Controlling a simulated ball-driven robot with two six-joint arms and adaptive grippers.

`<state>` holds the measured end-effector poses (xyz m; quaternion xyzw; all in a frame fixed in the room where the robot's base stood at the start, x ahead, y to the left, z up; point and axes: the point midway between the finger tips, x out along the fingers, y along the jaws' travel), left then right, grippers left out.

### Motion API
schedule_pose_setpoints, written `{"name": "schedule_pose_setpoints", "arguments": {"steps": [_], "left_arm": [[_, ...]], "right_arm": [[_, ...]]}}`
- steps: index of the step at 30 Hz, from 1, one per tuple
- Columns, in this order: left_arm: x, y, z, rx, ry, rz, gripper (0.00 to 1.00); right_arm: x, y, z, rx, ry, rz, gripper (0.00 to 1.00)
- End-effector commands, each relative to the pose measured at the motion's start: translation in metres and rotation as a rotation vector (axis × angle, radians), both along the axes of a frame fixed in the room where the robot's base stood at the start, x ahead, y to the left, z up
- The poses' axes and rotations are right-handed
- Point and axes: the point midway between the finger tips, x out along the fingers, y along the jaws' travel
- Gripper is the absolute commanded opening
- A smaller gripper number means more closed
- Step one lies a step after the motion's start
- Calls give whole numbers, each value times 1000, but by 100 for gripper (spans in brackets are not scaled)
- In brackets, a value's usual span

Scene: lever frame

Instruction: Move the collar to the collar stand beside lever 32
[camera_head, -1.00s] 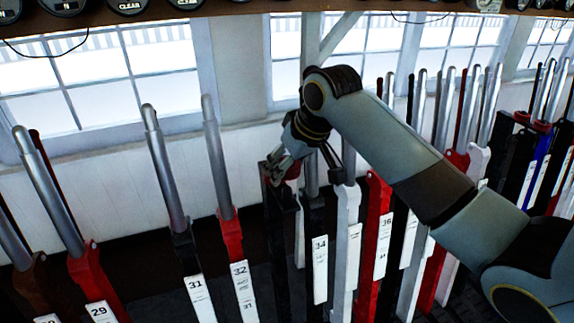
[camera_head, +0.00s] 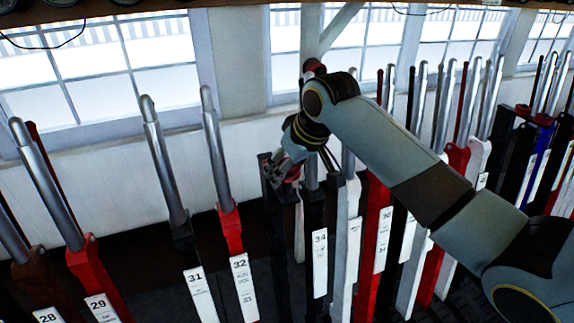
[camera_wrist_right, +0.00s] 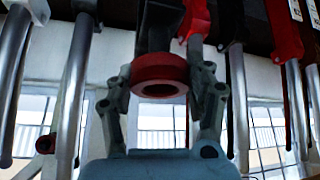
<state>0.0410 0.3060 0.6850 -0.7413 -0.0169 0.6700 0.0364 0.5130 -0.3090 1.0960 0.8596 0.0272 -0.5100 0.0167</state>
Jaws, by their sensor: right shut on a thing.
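The red ring-shaped collar (camera_wrist_right: 159,75) is between the two fingers of my right gripper (camera_wrist_right: 160,88) in the right wrist view. In the head view my right gripper (camera_head: 282,172) shows small, with a bit of the red collar (camera_head: 293,174) at its fingers. It is shut on the collar, near the top of a dark post (camera_head: 285,235) between levers 32 and 34. I cannot tell whether the collar touches that post. Lever 32 (camera_head: 230,228), red below with a steel handle, stands to the left of the gripper. I cannot make out the collar stand for sure. My left gripper is not in view.
Lever 31 (camera_head: 183,235) stands left of lever 32; lever 34 (camera_head: 318,230) stands close to the right. More levers crowd the right side. A red round thing (camera_head: 314,66) shows behind my wrist. There is a gap between levers 29 and 31.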

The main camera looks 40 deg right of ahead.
Motion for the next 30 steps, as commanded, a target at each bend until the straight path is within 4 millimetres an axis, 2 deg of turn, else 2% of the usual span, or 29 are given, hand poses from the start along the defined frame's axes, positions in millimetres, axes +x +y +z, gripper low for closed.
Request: {"name": "schedule_pose_setpoints", "arguments": {"steps": [30], "left_arm": [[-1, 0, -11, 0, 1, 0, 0]], "right_arm": [[0, 0, -31, 0, 0, 0, 24]]}}
